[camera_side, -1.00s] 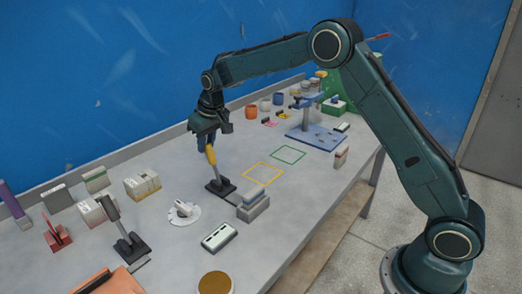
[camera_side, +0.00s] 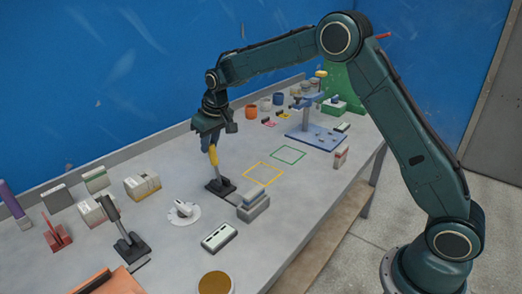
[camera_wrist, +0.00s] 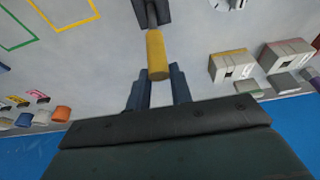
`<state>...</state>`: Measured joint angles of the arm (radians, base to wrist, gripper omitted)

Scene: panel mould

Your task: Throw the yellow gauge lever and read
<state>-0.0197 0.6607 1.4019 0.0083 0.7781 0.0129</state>
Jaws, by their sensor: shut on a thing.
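The yellow gauge lever (camera_side: 213,158) stands on a dark base (camera_side: 220,187) near the middle of the bench, close to upright in the side view. My gripper (camera_side: 210,146) comes down from above and is shut on the lever's upper end. In the wrist view the yellow handle (camera_wrist: 156,52) points toward my gripper (camera_wrist: 160,82), with its tip between the two dark fingers. The finger contact is partly hidden in the side view. A white box with a dark strip (camera_side: 219,237) lies in front of the lever; any reading on it is too small to make out.
A grey stepped block (camera_side: 253,206) sits close right of the lever base, and a white round dial (camera_side: 184,212) is left of it. Another dark lever (camera_side: 125,235) stands further left. Yellow (camera_side: 263,173) and green (camera_side: 288,154) outlined squares are empty.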

